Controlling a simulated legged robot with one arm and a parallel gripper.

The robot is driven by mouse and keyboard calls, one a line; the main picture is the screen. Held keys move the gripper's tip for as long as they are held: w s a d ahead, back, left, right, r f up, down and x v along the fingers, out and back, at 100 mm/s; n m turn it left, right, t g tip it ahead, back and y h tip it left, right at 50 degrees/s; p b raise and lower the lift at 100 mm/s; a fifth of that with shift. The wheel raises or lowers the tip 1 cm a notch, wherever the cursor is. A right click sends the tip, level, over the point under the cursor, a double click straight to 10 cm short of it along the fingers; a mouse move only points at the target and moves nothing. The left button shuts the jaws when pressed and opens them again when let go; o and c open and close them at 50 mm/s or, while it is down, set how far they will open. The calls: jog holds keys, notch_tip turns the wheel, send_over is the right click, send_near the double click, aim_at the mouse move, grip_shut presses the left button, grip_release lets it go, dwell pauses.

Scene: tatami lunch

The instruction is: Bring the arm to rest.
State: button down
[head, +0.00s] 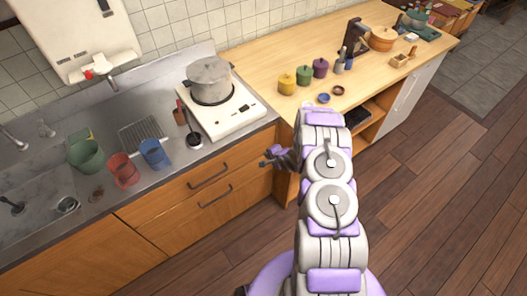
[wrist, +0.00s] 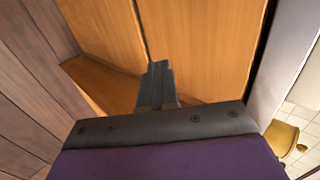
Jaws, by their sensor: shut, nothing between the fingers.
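My gripper (head: 268,159) is in front of the wooden cabinet drawers (head: 205,192) in the head view, just below the counter edge and left of my arm. In the wrist view its dark fingers (wrist: 156,84) are together, with nothing between them. The wooden cabinet front (wrist: 200,45) fills much of the wrist view behind the fingers. I cannot tell the exact gap between the fingertips and the cabinet. My arm hides part of the counter and floor behind it.
A pot (head: 210,82) sits on the white stove (head: 232,114). Green, red and blue cups stand by the sink at the left. Yellow (head: 287,83), green and purple canisters stand on the wooden counter (head: 262,55). The wooden floor (head: 440,200) at right is clear.

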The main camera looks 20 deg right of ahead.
jog(key=s+r+n+g+h, duration=0.15)
jog(key=s+r, duration=0.35)
jog(key=r, duration=0.5)
jog(key=s+r+n+g+h, duration=0.1)
jog(key=s+r+n+g, duration=0.3)
jog(key=r, duration=0.6)
jog(key=s+r+n+h, duration=0.2)
jog(key=s+r, duration=0.4)
jog(key=r, duration=0.4)
jog(key=s+a+r+n+g, duration=0.1)
jog(key=s+a+r, duration=0.3)
jog(key=s, duration=0.7)
jog(key=s+a+r+n+g+y+b, duration=0.1)
jog(key=s+a+r+n, duration=0.3)
jog(key=s, duration=0.6)
jog(key=s+a+r+n+g+y, duration=0.1)
jog(key=s+a+r+n+g, duration=0.1)
jog(key=s+r, duration=0.4)
jog(key=s+a+g, duration=0.1)
jog(key=s+a, duration=0.1)
jog(key=s, duration=0.3)
jog(key=shift+s+a+b, duration=0.15)
jog(key=shift+s+b, duration=0.2)
jog(key=shift+a+n, duration=0.15)
jog(key=shift+n, duration=0.1)
